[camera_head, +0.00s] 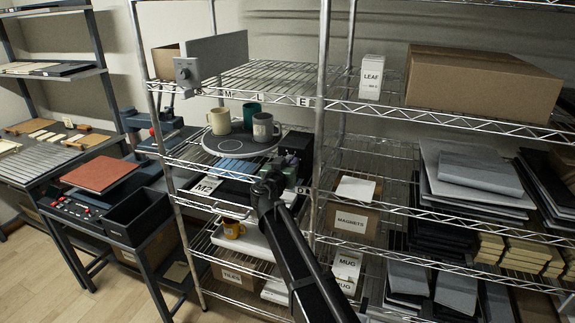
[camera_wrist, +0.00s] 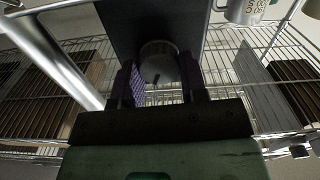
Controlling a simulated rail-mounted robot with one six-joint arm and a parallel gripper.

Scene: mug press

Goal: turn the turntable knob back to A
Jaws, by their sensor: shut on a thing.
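The turntable (camera_head: 213,147) is a round grey plate on the middle shelf of the wire rack. It carries a cream mug (camera_head: 219,121), a dark green mug (camera_head: 252,114) and a grey mug (camera_head: 264,128). In the wrist view a round grey knob (camera_wrist: 158,60) with a small dark mark sits on a dark panel, between the two fingers of my gripper (camera_wrist: 161,82). My gripper is shut on it. In the head view my gripper (camera_head: 270,184) is at the shelf's front edge, below and right of the turntable. The knob's letters cannot be read.
A rack post (camera_head: 321,120) stands right of my gripper. A grey panel with another knob (camera_head: 186,74) is at the upper left. Wire shelves and post lie close around the gripper.

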